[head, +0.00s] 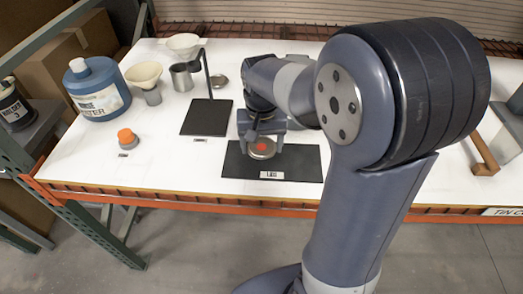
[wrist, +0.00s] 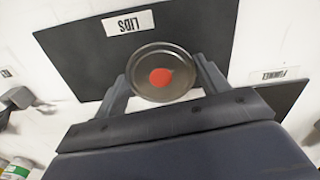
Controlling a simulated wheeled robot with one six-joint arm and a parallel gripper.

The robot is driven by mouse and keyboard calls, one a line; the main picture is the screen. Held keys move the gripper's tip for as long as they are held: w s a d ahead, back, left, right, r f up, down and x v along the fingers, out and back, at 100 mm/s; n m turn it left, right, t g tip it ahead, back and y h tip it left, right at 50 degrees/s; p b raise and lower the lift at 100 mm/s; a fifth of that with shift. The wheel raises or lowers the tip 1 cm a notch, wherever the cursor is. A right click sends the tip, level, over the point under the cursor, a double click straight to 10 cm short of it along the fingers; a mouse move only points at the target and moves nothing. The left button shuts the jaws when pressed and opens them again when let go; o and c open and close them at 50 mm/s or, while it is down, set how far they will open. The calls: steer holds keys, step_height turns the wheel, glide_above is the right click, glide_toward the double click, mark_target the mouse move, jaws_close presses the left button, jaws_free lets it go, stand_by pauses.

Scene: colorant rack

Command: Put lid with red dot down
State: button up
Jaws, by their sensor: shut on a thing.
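The lid with the red dot (head: 262,148) is a round metal disc with a red spot at its middle. In the wrist view the lid (wrist: 161,72) sits between the two fingers of my gripper (wrist: 162,84), which is shut on it. In the head view my gripper (head: 262,143) is over the black mat (head: 300,165) with a white label. In the wrist view that mat (wrist: 75,60) carries the label LIDS (wrist: 128,22). I cannot tell whether the lid touches the mat or is a little above it.
A black stand (head: 207,117) is left of the mat. An orange-topped item (head: 126,138), a blue jug (head: 97,90), a metal cup (head: 181,78) and funnels (head: 143,74) are further left. A wooden-handled item (head: 484,155) lies at the right. The shelf's orange front edge (head: 150,196) is near.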

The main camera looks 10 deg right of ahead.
mark_target(262, 148)
steer(key=shift+f, duration=1.35)
steer(key=shift+f, duration=0.1)
steer(key=shift+f, duration=0.15)
steer(key=o, duration=0.9)
steer(key=shift+o, duration=0.2)
step_height(262, 148, up, 12)
steer(key=shift+r, duration=0.25)
steer(key=shift+s, duration=0.1)
